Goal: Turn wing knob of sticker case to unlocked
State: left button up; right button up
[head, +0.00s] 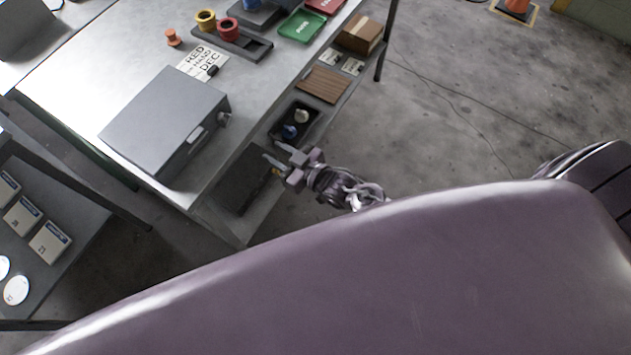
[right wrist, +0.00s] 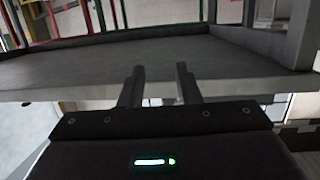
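The sticker case looks to be the grey metal box (head: 160,115) lying on the workbench in the head view. A small metallic knob (head: 224,119) sticks out of its right side, with a pale plate (head: 195,135) beside it. The knob is too small to tell its turn. My right gripper (head: 272,151) is apart from the case, below and right of the knob, near the bench's front edge. Its fingers are spread and empty; they also show apart in the right wrist view (right wrist: 157,74). Neither case nor knob can be made out there. My left gripper is not in view.
Near my right gripper are a dark tray (head: 296,121) with a blue and a pale piece, and a black flat item (head: 243,180). A lettered card (head: 203,64) and a rack (head: 240,46) with yellow and red rings lie behind. Floor (head: 470,110) at right is open.

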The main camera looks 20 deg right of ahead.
jog(key=s+d+f+m+g+h, duration=0.1)
jog(key=s+d+f+h, duration=0.1)
jog(key=f, duration=0.7)
jog(key=s+d+f+g+h+b, duration=0.1)
jog(key=s+d+f+g+h, duration=0.1)
jog(key=s+d+f, duration=0.3)
notch_tip(320, 180, down, 4)
jog(key=shift+f+m+g, duration=0.15)
jog(key=shift+m+g, duration=0.15)
jog(key=shift+m, duration=0.1)
jog(key=shift+o, duration=1.1)
jog(key=shift+w, duration=0.1)
